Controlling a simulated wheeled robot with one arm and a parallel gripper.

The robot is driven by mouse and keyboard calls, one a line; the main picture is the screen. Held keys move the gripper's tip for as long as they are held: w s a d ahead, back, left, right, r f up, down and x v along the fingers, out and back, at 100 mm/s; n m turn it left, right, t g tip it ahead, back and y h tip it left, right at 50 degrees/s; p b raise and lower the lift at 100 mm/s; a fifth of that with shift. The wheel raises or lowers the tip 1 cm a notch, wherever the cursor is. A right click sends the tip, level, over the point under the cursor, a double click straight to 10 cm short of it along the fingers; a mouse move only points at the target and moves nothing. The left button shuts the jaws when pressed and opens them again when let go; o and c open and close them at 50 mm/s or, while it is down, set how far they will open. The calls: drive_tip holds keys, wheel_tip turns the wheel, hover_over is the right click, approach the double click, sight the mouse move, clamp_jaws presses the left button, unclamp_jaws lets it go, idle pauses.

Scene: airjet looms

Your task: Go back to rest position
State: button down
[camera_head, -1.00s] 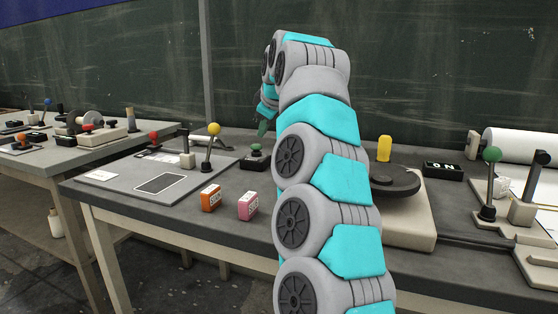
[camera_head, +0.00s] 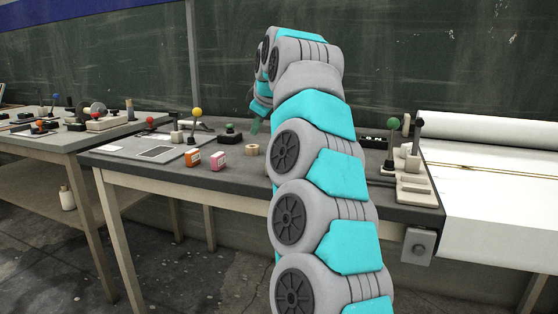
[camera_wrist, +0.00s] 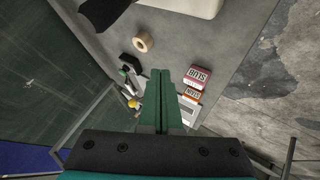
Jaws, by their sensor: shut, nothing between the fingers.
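My gripper (camera_head: 254,127) shows its green fingertips beside my raised grey and turquoise arm in the head view. In the wrist view my gripper (camera_wrist: 160,74) has its two green fingers together with nothing between them. It is above the workbench (camera_head: 236,177). My arm stands up in the middle of the head view and hides part of the bench.
An orange box (camera_head: 191,159), a pink box (camera_head: 218,160) and a tape roll (camera_head: 252,149) lie on the bench. A yellow-knob lever (camera_head: 197,113) stands behind, a green-knob lever (camera_head: 393,124) at right. A white-covered surface (camera_head: 490,205) adjoins. Floor shows at front left.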

drive_tip(key=s+d+f+m+g+h, duration=0.1)
drive_tip(key=s+d+f+m+g, duration=0.2)
drive_tip(key=s+d+f, duration=0.3)
drive_tip(key=s+d+f+m+g+h, duration=0.1)
drive_tip(key=s+d+f+m+g, duration=0.2)
drive_tip(key=s+f, duration=1.3)
drive_tip(key=s+d+f+m+g+h, duration=0.1)
drive_tip(key=s+d+f+m+g, duration=0.3)
drive_tip(key=s+d+f, duration=0.7)
drive_tip(key=s+m, duration=0.2)
drive_tip(key=s, duration=1.5)
drive_tip(key=shift+s+f+m, duration=0.2)
drive_tip(key=shift+s+m, duration=0.05)
drive_tip(key=shift+m, duration=0.15)
drive_tip(key=shift+d, duration=0.1)
